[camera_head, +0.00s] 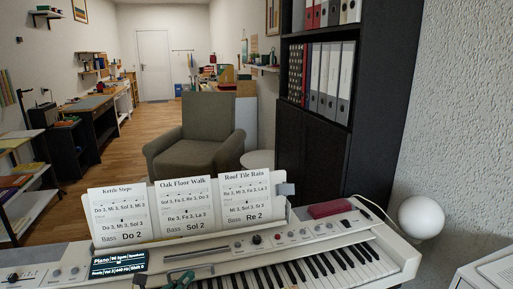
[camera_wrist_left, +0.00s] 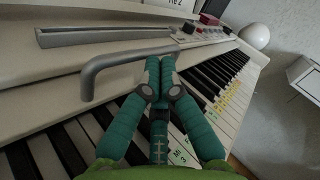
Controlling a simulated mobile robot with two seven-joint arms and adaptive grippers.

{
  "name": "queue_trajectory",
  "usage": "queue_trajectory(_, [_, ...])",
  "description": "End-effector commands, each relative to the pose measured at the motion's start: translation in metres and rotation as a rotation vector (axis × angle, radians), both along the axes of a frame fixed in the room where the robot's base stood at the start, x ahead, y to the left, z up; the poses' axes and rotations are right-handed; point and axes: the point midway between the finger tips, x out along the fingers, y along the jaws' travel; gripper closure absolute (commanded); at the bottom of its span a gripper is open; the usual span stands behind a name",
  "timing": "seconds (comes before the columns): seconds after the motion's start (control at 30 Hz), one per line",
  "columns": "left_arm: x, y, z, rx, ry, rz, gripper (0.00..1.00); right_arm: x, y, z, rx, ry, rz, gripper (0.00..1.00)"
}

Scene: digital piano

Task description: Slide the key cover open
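The key cover of the white digital piano (camera_head: 385,237) carries a grey bar handle (camera_wrist_left: 112,64), which also shows in the head view (camera_head: 195,270). Black and white keys (camera_head: 315,268) are exposed in front of the handle, and they show in the wrist view (camera_wrist_left: 215,80). My left gripper (camera_wrist_left: 160,75) has its green fingers drawn together at the right part of the handle, above the keys. Whether the fingertips touch the bar I cannot tell. In the head view only a bit of the left gripper (camera_head: 180,281) shows at the bottom edge. My right gripper is in neither view.
Three song sheets (camera_head: 185,208) stand on the music rest. A display (camera_head: 118,263), knobs and a red box (camera_head: 329,208) are on the piano top. A white globe lamp (camera_head: 421,216) is at the right. An armchair (camera_head: 195,140) and black shelf (camera_head: 318,150) stand behind.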

Motion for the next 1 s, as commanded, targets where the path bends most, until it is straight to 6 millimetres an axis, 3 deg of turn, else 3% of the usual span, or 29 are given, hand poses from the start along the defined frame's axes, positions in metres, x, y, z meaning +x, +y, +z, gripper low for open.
queue_trajectory(1.0, [0.014,0.005,0.0,0.002,-0.002,0.001,1.0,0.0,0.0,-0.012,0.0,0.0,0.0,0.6])
